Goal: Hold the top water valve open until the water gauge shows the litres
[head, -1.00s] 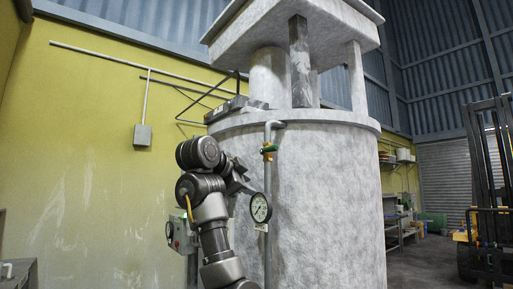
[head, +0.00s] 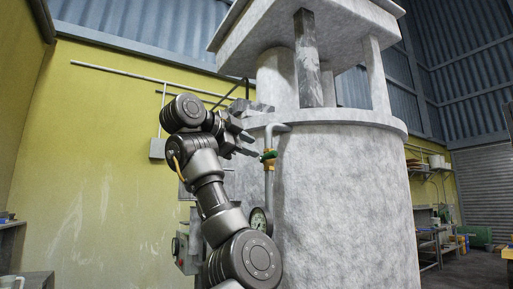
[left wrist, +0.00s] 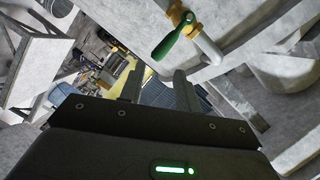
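The top water valve (head: 268,156) sits high on the grey pipe that runs down the front of the press. Its green lever (left wrist: 176,36) and brass body (left wrist: 181,15) show in the left wrist view, above the fingers. My left gripper (head: 251,146) is just left of the valve in the head view. In the left wrist view its two fingers (left wrist: 159,90) are apart with nothing between them, and the lever appears clear of them. The round water gauge (head: 258,219) is partly hidden behind my left arm, and its reading is unclear. My right gripper is not in view.
The large grey press drum (head: 345,200) stands close on the right of the pipe. A grey control box (head: 187,252) is low behind my left arm. A yellow wall (head: 95,150) is at the left. Shelves (head: 428,240) stand at the far right.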

